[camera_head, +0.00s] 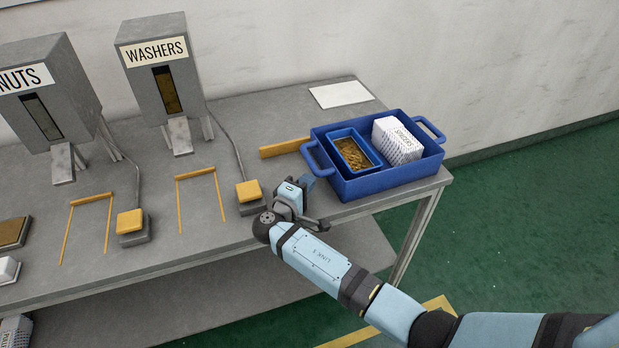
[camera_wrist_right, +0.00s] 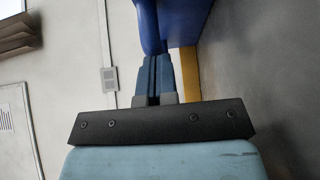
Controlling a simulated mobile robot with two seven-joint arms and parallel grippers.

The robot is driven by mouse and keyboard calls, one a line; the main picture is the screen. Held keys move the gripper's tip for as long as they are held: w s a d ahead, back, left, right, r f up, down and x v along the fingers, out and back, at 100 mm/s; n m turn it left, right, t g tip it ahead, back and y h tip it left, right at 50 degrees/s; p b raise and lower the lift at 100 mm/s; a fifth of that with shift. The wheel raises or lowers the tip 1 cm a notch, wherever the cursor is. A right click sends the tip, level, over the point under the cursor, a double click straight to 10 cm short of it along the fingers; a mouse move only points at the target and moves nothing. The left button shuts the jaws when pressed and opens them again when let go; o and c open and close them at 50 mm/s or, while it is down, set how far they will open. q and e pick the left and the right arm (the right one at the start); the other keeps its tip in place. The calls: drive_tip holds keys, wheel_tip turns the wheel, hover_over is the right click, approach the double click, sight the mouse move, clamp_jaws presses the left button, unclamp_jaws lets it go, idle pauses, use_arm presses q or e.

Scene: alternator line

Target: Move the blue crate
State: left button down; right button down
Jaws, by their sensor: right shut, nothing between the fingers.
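The blue crate (camera_head: 385,183) stands on the right end of the grey table, with a loop handle at each end. It holds a small blue bin (camera_head: 340,138) of brown parts and a white box labelled SPACERS (camera_head: 397,142). My right gripper (camera_head: 308,182) is at the crate's left end, just below its left handle. In the right wrist view the fingers (camera_wrist_right: 155,76) are shut together with nothing between them. Their tips are close to the blue crate (camera_wrist_right: 172,22); I cannot tell whether they touch it. My left gripper is not in view.
The grey table (camera_head: 225,235) carries a NUTS dispenser (camera_head: 50,95), a WASHERS dispenser (camera_head: 165,80) and yellow buttons (camera_head: 249,191). A yellow strip (camera_head: 283,148) lies left of the crate and a white sheet (camera_head: 340,94) behind it. Green floor is open to the right.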

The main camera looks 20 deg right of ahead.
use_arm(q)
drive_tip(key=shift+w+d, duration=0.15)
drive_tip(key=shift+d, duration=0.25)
use_arm(e)
drive_tip(key=shift+d, duration=0.2)
